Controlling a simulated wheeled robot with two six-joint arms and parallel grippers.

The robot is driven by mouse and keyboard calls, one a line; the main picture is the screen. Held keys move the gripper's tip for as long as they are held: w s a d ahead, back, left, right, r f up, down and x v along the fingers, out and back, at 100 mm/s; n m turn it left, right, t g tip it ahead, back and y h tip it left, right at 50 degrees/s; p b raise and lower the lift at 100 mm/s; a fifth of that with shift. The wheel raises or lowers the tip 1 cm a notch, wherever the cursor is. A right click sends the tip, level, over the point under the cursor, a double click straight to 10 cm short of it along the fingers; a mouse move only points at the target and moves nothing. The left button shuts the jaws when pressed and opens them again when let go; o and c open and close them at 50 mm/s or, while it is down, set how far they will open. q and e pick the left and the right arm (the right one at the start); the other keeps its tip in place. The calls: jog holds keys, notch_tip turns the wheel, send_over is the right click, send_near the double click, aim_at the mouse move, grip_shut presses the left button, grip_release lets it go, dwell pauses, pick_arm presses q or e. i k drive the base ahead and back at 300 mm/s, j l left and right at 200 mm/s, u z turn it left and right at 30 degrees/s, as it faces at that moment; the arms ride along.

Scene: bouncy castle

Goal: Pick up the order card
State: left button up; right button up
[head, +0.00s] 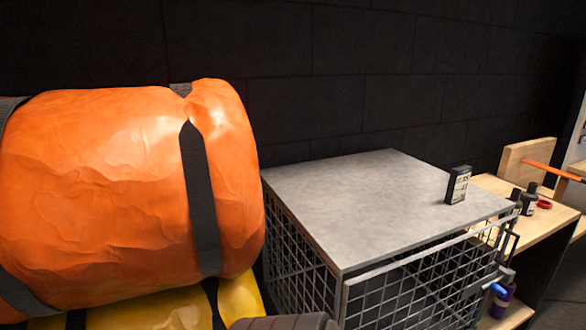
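I cannot make out a thing that is clearly an order card. A small dark upright box-like item (458,185) with a white printed face stands on the grey top of the wire cage (365,205), near its right end. Its print is too small to read, and I cannot tell whether it is the card. Neither of my grippers can be made out in the head view.
A large strapped orange roll (100,190) lies at left on yellow material (145,305). At right a wooden bench (545,220) holds dark bottles (529,198), a red ring (544,204) and a wooden board (522,162). Most of the cage top is bare.

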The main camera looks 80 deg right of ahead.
aim_at(460, 176)
jog(key=z, duration=3.75)
